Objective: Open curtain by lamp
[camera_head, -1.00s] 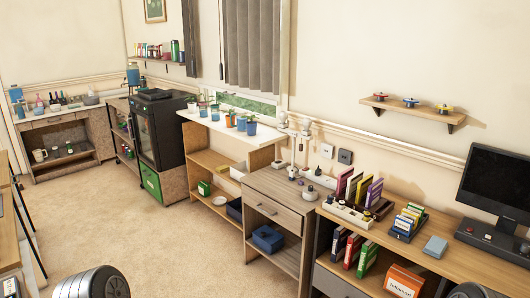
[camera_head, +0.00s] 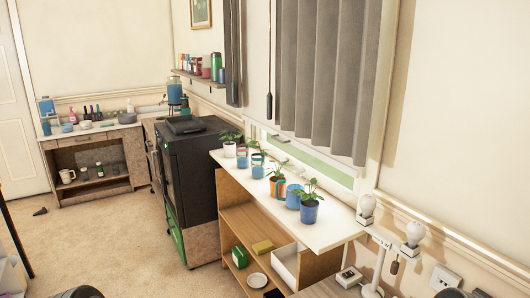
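A grey pleated curtain (camera_head: 330,85) hangs over the window, and a narrow dark curtain strip (camera_head: 233,52) hangs at the window's left side. A thin dark wand or cord (camera_head: 268,70) hangs between them. The curtain's lower edge ends above the sill, and a strip of window glass (camera_head: 300,150) shows below it. A white lamp (camera_head: 381,240) with two bulb-like heads stands to the right, below the curtain's right edge; its base is partly cut off.
A white-topped shelf unit (camera_head: 232,169) with several potted plants stands under the window, in front of the curtain. A black cabinet (camera_head: 195,165) stands to its left. A counter (camera_head: 95,131) with bottles stands at the back left.

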